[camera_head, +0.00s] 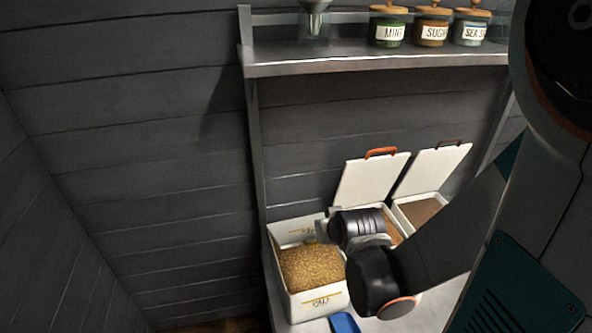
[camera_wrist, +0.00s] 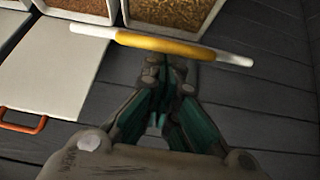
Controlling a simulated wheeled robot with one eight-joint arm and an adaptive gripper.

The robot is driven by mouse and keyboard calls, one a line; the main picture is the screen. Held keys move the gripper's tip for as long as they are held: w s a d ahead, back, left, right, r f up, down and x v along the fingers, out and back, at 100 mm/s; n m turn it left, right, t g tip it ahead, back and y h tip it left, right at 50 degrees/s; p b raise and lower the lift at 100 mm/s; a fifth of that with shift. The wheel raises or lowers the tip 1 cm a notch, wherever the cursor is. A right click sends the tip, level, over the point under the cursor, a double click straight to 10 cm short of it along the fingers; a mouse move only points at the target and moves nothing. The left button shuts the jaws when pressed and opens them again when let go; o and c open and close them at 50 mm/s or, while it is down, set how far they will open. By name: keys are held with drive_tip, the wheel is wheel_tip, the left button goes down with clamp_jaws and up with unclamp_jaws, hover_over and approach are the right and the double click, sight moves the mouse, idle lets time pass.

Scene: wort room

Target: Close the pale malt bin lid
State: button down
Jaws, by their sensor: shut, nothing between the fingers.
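The pale malt bin (camera_head: 318,299) is a white box of golden grain, standing leftmost in the head view. Its grain also shows at the top of the wrist view (camera_wrist: 172,14). A white strip with a yellow middle (camera_wrist: 165,46) crosses in front of that bin in the wrist view. It looks like the pale lid and its handle seen nearly edge-on, but its exact tilt is unclear. My gripper (camera_head: 323,228) is shut and empty at the bin's back right. Its fingers (camera_wrist: 160,75) point at the strip; whether they touch it is unclear.
Two neighbouring bins have raised white lids, one with an orange handle (camera_head: 372,178), one with a dark handle (camera_head: 434,168). The orange-handled lid also shows in the wrist view (camera_wrist: 52,85). A shelf (camera_head: 380,60) with jars hangs above. A blue object (camera_head: 344,323) lies in front.

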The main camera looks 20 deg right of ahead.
drive_tip(key=shift+s+a+f+b, duration=0.15)
drive_tip(key=shift+s+f+b, duration=0.75)
drive_tip(key=shift+f, duration=0.25)
drive_tip(key=f+b, duration=0.1)
drive_tip(key=s+f+b, duration=0.1)
drive_tip(key=f+b, duration=0.1)
drive_tip(key=s+f+b, duration=0.1)
drive_tip(key=shift+s+a+f, duration=0.2)
drive_tip(key=shift+f, duration=0.2)
wheel_tip(320, 180, up, 8)
drive_tip(key=p, duration=0.7)
drive_tip(key=shift+s, duration=0.1)
